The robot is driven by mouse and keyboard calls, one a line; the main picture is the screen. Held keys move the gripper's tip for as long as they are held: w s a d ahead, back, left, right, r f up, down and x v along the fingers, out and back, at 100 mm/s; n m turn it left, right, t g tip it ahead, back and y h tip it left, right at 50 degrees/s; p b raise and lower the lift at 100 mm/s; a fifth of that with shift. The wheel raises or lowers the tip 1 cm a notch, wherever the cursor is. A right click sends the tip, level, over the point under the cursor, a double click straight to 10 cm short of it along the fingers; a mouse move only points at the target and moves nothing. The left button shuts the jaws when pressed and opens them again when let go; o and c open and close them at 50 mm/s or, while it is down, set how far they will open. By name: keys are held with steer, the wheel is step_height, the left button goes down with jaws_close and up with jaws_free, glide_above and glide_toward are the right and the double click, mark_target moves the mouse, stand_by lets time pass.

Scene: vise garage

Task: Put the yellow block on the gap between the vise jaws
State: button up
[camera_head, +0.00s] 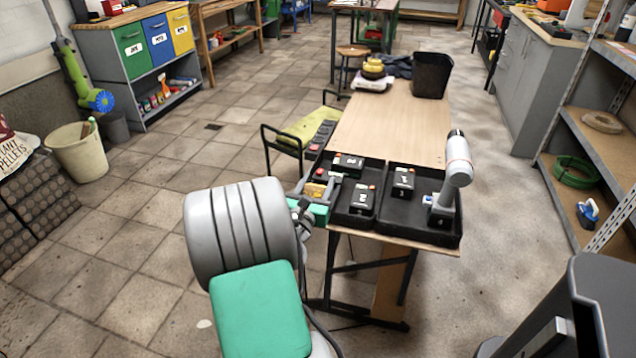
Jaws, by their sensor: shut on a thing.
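The yellow block (315,190) shows small at the left front corner of the workbench, at the green and grey vise (320,213). My gripper (306,205) is at this corner, right beside the block, and is shut on it. Its fingers are small and partly hidden behind my own arm. The vise's grey upper parts show just right of the block. The jaw gap is mostly covered, so I cannot tell whether the block touches the jaws.
Black trays (420,215) with several dark boxes lie right of the vise. A white and grey tool (455,165) stands upright in the right tray. A black bin (432,75) stands at the bench's far end. The wooden top (390,125) between is clear.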

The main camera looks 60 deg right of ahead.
steer(key=o, duration=1.5)
